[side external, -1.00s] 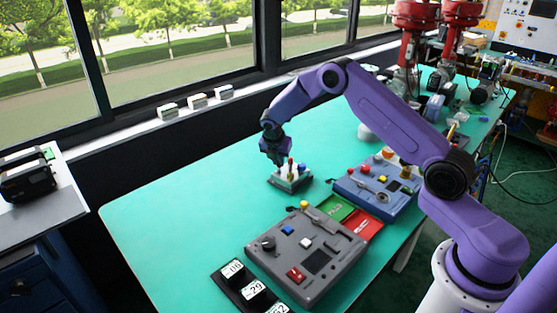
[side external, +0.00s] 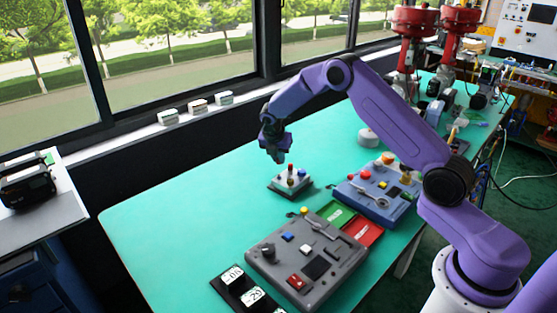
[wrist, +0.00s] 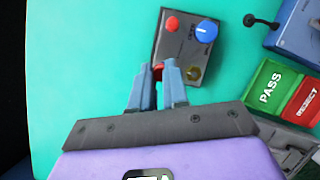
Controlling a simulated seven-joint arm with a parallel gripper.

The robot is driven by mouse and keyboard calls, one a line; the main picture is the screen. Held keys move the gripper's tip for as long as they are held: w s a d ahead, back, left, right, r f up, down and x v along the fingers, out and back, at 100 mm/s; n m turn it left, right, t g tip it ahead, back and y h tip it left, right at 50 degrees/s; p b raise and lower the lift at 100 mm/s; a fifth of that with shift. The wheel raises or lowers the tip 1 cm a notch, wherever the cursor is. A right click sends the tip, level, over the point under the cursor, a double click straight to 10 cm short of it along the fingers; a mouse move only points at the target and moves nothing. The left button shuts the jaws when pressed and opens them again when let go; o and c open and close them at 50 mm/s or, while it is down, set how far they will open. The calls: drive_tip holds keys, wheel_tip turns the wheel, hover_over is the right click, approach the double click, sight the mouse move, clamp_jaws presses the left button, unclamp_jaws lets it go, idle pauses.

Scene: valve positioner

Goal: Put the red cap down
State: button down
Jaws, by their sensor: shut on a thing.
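My gripper (side external: 278,157) is raised above the teal table, just up and left of the small grey positioner box (side external: 289,187). In the wrist view, my gripper's two fingers (wrist: 158,76) are shut on a small red cap (wrist: 158,69), mostly hidden between them. The positioner box (wrist: 172,56) sits just beyond the fingertips there. It carries a red button (wrist: 172,23), a blue knob (wrist: 205,30) and a brass-coloured fitting (wrist: 194,73). The held cap cannot be made out in the side view.
A green PASS area (wrist: 272,88) and a red REJECT area (wrist: 305,103) lie to the right. A grey control panel (side external: 306,258) and a blue panel (side external: 375,196) flank them. The table's left part (side external: 180,215) is clear.

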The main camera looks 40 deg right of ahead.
drive_tip(key=shift+r, duration=0.2)
drive_tip(key=s+a+r+m+g, duration=0.15)
drive_tip(key=s+m, duration=0.35)
drive_tip(key=s, duration=0.8)
drive_tip(key=s+a+r+m+g, duration=0.15)
drive_tip(key=s+m, duration=0.35)
drive_tip(key=s, duration=0.8)
drive_tip(key=shift+g, duration=0.4)
drive_tip(key=w+f, duration=0.3)
drive_tip(key=w, duration=0.1)
drive_tip(key=w+f, duration=0.3)
drive_tip(key=w, duration=0.1)
drive_tip(key=w+d+f, duration=0.1)
drive_tip(key=w+f, duration=0.2)
drive_tip(key=w, duration=0.2)
drive_tip(key=shift+f, duration=0.35)
drive_tip(key=shift+w+f, duration=0.3)
drive_tip(key=shift+f, duration=1.65)
drive_tip(key=shift+f, duration=0.1)
